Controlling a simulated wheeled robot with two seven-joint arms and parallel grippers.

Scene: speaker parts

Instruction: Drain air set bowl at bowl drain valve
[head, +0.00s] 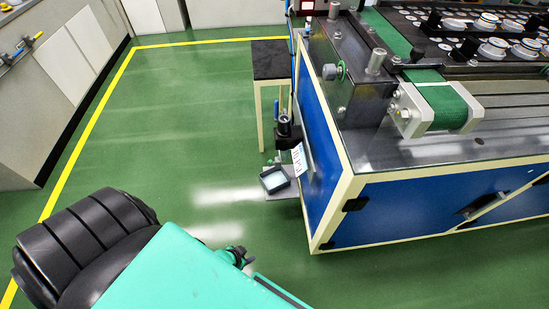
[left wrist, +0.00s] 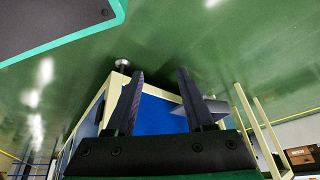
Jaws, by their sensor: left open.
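The air set (head: 284,126), a small dark unit with a round top, is mounted low on the end of the blue machine in the head view. Its bowl and drain valve are too small to make out. A dark tray with a pale inside (head: 274,181) sits below it on a grey plate. My left gripper (left wrist: 158,72) is open and empty in the left wrist view, its two dark fingers well apart. The blue machine shows beyond the fingers, with no contact visible. My left arm comes in at the lower left of the head view. My right gripper is not in view.
The blue machine (head: 420,205) with cream edges fills the right side. A black-topped stand (head: 270,60) is behind the air set. A white label plate (head: 299,160) is beside the air set. The green floor (head: 180,120) is clear up to the yellow line and left wall.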

